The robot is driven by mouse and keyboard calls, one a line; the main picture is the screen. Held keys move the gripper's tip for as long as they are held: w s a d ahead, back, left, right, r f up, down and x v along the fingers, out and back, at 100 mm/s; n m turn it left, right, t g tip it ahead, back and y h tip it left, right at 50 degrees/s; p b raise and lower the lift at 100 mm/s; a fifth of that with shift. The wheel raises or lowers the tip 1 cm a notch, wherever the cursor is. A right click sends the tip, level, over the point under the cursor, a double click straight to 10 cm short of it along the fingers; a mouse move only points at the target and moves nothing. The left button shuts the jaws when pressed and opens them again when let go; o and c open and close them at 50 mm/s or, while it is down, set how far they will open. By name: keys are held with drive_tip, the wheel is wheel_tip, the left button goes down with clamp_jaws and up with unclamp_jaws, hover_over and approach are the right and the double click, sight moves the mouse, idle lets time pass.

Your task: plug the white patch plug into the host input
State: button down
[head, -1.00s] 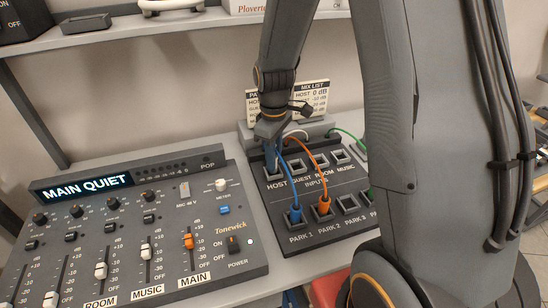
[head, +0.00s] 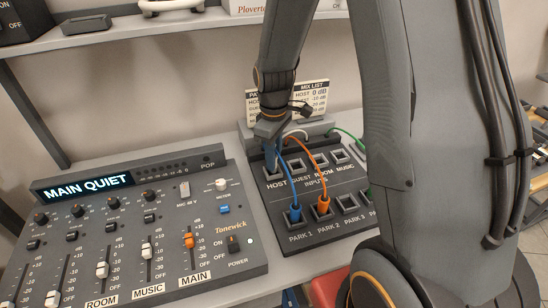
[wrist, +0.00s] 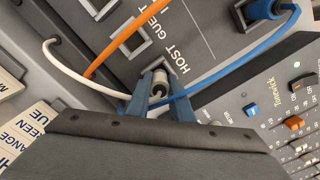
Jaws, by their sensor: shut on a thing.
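My gripper (wrist: 158,98) has blue fingers shut on the white patch plug (wrist: 159,85), whose white cable (wrist: 85,82) loops to the left in the wrist view. The plug is at the host input, beside the HOST label (wrist: 172,57). I cannot tell how deep it sits in the socket. In the head view my gripper (head: 271,150) points down over the host input (head: 273,170) in the back row of the patch panel (head: 285,242); the fingers hide the plug there.
A blue plug (head: 295,213) stands in PARK 1 and an orange plug (head: 323,206) in PARK 2; their cables arch close to my gripper. A green cable (head: 345,134) runs behind. A mixer (head: 150,230) stands to the left, and cards (head: 312,97) stand at the back.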

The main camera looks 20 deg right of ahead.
drive_tip(key=shift+f, duration=0.65)
idle(0.8)
drive_tip(key=c, duration=1.9)
unclamp_jaws()
drive_tip(key=shift+o, duration=0.2)
drive_tip(key=shift+r, duration=0.1)
drive_tip(key=shift+r+p, duration=4.2)
drive_tip(key=shift+r, duration=1.25)
